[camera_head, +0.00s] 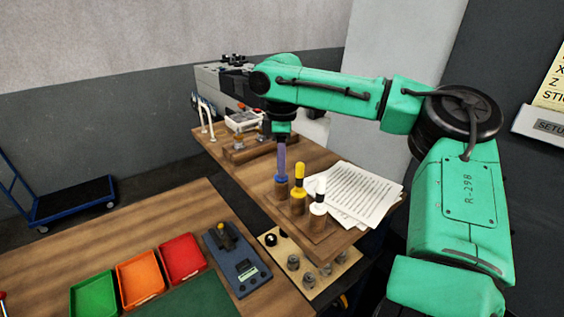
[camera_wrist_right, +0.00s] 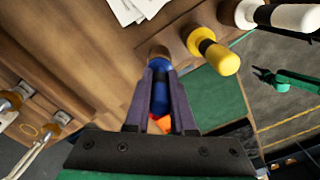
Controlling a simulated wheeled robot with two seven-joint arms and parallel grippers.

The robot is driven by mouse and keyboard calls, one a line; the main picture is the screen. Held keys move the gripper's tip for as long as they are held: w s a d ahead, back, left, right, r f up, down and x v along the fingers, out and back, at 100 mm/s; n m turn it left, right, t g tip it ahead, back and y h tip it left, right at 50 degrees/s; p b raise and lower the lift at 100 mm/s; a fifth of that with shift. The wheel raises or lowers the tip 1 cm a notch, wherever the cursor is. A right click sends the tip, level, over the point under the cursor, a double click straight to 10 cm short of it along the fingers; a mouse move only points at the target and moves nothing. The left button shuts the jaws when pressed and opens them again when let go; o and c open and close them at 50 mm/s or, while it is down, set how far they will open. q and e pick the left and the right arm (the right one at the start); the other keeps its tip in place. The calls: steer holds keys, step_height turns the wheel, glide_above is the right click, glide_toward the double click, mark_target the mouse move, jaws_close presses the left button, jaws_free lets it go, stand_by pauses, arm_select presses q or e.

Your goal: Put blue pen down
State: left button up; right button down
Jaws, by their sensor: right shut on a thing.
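My right gripper (camera_head: 281,164) points down over the far table with its purple fingers shut on the blue pen (camera_head: 281,179). In the right wrist view, the blue pen (camera_wrist_right: 160,92) lies between both fingers. Its lower end is at the wooden pen rack (camera_head: 322,233); I cannot tell whether it rests in the rack or hangs just above. The yellow pen (camera_head: 299,173) and the white pen (camera_head: 319,190) stand upright in the rack, beside the blue one. Both also show in the right wrist view. My left gripper is not in view.
Paper sheets (camera_head: 358,192) lie right of the rack. A wooden block with fittings (camera_head: 245,150) is behind. On the near bench are green (camera_head: 94,297), orange (camera_head: 140,279) and red (camera_head: 182,259) trays, and a blue device (camera_head: 238,262). Bare tabletop lies left of the rack.

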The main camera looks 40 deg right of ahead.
steer(key=shift+f, duration=0.3)
steer(key=c, duration=0.8)
jaws_free()
steer(key=shift+o, duration=0.2)
step_height(320, 180, up, 5)
steer(key=shift+d+r+b, duration=0.1)
steer(key=shift+b, duration=1.1)
step_height(320, 180, up, 10)
steer(key=p, duration=0.1)
steer(key=shift+s, duration=0.1)
steer(key=shift+f, duration=0.2)
